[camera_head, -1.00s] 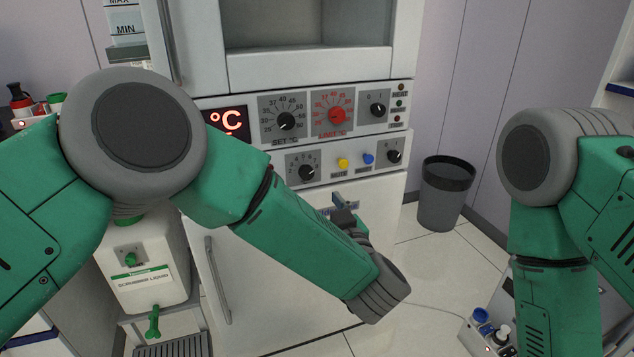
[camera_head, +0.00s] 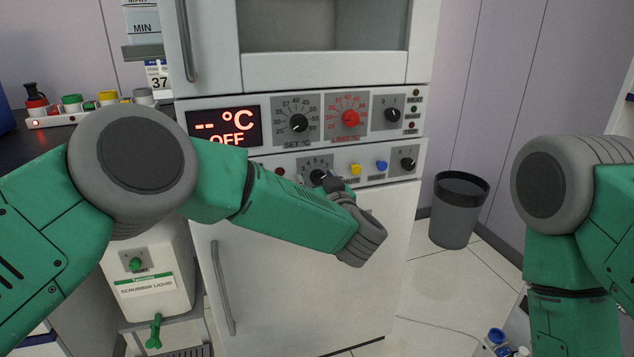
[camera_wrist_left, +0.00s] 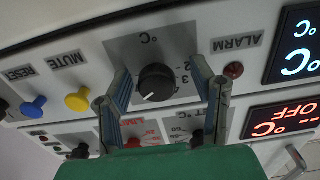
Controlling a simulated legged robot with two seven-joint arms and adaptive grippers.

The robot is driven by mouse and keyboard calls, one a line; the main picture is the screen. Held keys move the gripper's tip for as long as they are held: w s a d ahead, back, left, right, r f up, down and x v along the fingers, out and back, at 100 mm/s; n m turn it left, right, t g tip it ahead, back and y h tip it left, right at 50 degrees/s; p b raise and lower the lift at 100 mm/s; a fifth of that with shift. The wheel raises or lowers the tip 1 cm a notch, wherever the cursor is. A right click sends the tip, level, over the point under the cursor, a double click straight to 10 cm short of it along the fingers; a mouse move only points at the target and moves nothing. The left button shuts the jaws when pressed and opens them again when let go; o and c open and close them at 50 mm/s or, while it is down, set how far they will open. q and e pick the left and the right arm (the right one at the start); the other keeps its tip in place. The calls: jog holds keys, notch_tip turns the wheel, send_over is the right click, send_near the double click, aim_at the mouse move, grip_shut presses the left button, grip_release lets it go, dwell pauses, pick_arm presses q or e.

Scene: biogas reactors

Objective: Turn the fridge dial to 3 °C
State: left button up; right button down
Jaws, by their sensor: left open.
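The fridge dial (camera_head: 319,177) is a black knob on the lower panel of the white unit, partly hidden by my left arm. In the left wrist view the dial (camera_wrist_left: 157,82) appears upside down on a grey °C plate. Its white pointer points down and left there, away from the visible 2 and 3 on the right of the plate. My left gripper (camera_wrist_left: 159,70) is open, with one finger on each side of the dial. Gaps show between the fingers and the knob. My right arm shows at the right of the head view; its gripper is out of view.
A yellow MUTE button (camera_head: 356,169) and a blue button (camera_head: 381,166) sit right of the dial. The red-knobbed limit dial (camera_head: 350,119) and SET dial (camera_head: 299,123) are above. A display (camera_head: 224,126) reads OFF. A grey bin (camera_head: 455,212) stands right.

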pick_arm(q)
jog(key=shift+d, duration=0.25)
jog(key=c, duration=0.4)
jog(key=shift+s+d, duration=0.1)
jog(key=shift+d, duration=0.1)
jog(key=c, duration=0.8)
jog(key=shift+o, duration=0.2)
jog(key=shift+a, duration=0.3)
pick_arm(e)
jog(key=shift+d, duration=0.1)
